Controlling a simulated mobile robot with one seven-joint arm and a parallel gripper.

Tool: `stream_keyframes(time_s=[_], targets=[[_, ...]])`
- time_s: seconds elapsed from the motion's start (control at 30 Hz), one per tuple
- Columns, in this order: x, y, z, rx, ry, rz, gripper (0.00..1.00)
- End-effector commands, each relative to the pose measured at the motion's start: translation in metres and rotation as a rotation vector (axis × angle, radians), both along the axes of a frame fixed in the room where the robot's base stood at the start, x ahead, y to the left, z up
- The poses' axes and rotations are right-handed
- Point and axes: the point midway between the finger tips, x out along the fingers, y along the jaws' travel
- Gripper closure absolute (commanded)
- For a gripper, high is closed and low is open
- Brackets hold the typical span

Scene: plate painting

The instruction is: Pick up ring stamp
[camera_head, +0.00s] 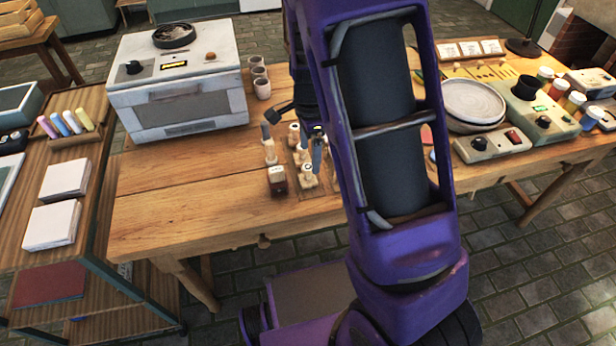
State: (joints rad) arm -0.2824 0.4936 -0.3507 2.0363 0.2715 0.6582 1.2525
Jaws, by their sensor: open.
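Several small stamps with pale wooden handles stand in a wooden holder (312,190) near the front middle of the table. One front stamp (308,176) has a dark mark on its top. I cannot tell for sure which is the ring stamp, as the marks are too small. My gripper (317,152) is open, pointing down among or just above the stamps at the holder's right side. My purple arm hides the area to the right of the holder. I cannot see whether the fingers touch a stamp.
A dark red block with a pale top (277,181) and an upright tool (269,148) stand just left of the holder. A white oven (180,85) and cups (262,88) are behind. Plates (473,102) and a control box (492,146) are right. The table's left front is clear.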

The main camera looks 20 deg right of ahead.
Motion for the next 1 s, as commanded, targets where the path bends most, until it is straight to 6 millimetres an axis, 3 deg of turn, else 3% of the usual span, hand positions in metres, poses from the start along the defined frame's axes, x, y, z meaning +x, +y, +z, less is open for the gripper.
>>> stream_keyframes(time_s=[0.1, 0.43, 0.7, 0.97, 1.0], targets=[[0.000, -0.001, -0.022, -0.001, 0.001, 0.000, 0.10], [0.001, 0.001, -0.043, -0.001, 0.000, 0.001, 0.10], [0.002, 0.004, -0.082, -0.002, 0.000, 0.000, 0.10], [0.003, 0.004, -0.085, -0.002, -0.003, 0.001, 0.10], [0.003, 0.004, -0.085, -0.002, -0.003, 0.001, 0.15]])
